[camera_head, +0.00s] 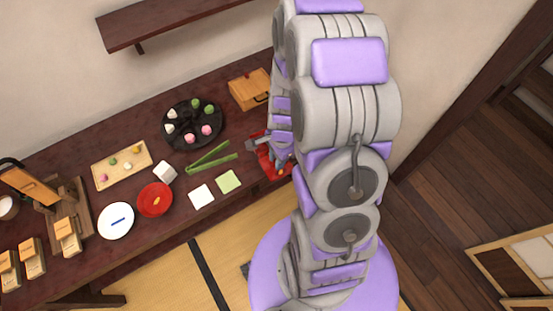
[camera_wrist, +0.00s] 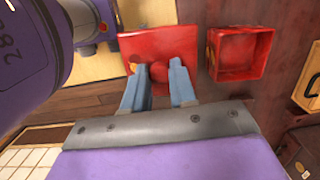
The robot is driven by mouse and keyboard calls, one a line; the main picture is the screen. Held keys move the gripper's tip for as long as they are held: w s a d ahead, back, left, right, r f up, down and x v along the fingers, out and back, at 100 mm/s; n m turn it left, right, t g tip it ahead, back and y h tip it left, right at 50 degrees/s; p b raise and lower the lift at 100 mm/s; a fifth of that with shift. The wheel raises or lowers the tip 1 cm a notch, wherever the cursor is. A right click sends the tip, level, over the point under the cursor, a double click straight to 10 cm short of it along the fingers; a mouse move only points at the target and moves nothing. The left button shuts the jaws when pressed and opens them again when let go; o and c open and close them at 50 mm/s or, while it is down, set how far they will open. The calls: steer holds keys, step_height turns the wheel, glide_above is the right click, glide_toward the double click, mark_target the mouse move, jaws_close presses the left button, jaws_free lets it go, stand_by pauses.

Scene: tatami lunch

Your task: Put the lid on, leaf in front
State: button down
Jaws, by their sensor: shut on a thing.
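A square red lid (camera_wrist: 150,44) is in the wrist view, with my gripper (camera_wrist: 159,70) shut on its round red knob. A small orange mark (camera_wrist: 133,68), which looks like the leaf, shows on the lid beside the left finger. An open, empty red box (camera_wrist: 268,38) is just right of the lid, with a gap between them. In the head view, my gripper (camera_head: 270,146) is at the table's right end. The lid (camera_head: 266,163) shows below it there, partly hidden by my arm. I cannot tell how high the lid is above the table.
A wooden box (camera_head: 249,90) stands behind my gripper. Green tongs (camera_head: 211,159), a green square (camera_head: 229,182), a white square (camera_head: 201,196) and a black tray (camera_head: 190,140) of sweets lie to the left. A round red plate (camera_head: 148,208) and a white plate (camera_head: 116,232) are farther left.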

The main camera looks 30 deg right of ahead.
steer(key=w+d+r+b, duration=0.1)
steer(key=w+d+b, duration=0.15)
steer(key=w, duration=1.15)
steer(key=shift+s+d+f+b, duration=0.1)
steer(key=shift+f+b, duration=0.35)
steer(key=shift+f, duration=0.7)
steer(key=shift+s+d+f+b, duration=0.1)
steer(key=shift+f+b, duration=0.35)
steer(key=shift+f, duration=0.7)
steer(key=shift+p, duration=0.45)
steer(key=shift+f, duration=0.7)
steer(key=c, duration=0.8)
jaws_free()
steer(key=shift+r, duration=0.1)
